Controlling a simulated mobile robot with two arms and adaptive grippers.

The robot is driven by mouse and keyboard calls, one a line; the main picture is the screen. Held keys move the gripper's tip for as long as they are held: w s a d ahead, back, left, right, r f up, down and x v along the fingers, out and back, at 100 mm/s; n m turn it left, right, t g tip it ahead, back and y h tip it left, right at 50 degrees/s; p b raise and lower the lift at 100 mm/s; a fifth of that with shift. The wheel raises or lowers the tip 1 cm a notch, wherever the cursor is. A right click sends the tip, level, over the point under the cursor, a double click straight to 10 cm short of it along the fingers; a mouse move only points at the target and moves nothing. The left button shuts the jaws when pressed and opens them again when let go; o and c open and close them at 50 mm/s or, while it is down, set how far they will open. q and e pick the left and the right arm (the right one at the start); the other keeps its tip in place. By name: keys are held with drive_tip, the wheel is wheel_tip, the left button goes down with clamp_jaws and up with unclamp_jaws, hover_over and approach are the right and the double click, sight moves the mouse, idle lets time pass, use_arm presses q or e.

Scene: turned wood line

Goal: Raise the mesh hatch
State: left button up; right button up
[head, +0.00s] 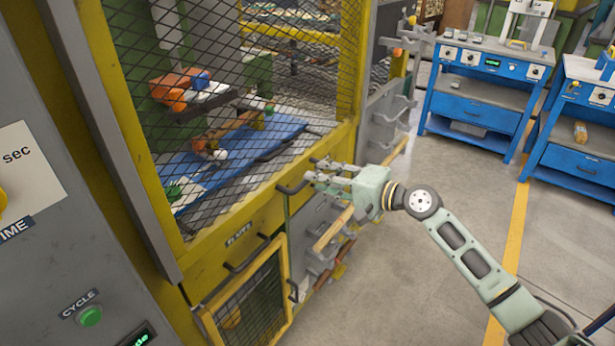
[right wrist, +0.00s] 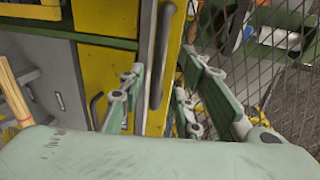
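The mesh hatch (head: 215,60) is a large dark diamond mesh in a yellow frame. It covers the front of the machine in the head view and appears down. A dark bar handle (head: 294,188) sits at its lower right edge. In the right wrist view the handle (right wrist: 161,60) runs upright in the picture, between the spread fingers. My right gripper (head: 333,174) is open at the handle; I cannot tell whether the fingers touch it. It also shows in the right wrist view (right wrist: 158,100). My left gripper is not in view.
A smaller yellow-framed mesh door (head: 247,300) with its own handle is below the hatch. A grey control panel (head: 60,230) stands at the left. Grey bins and racks (head: 385,125) line the machine's right side. Blue benches (head: 485,85) stand beyond open floor (head: 450,190).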

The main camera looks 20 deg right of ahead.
drive_tip(key=shift+b+x, duration=0.3)
drive_tip(key=shift+x, duration=1.9)
drive_tip(key=shift+w+d+f, duration=0.1)
drive_tip(key=shift+c, duration=0.4)
clamp_jaws()
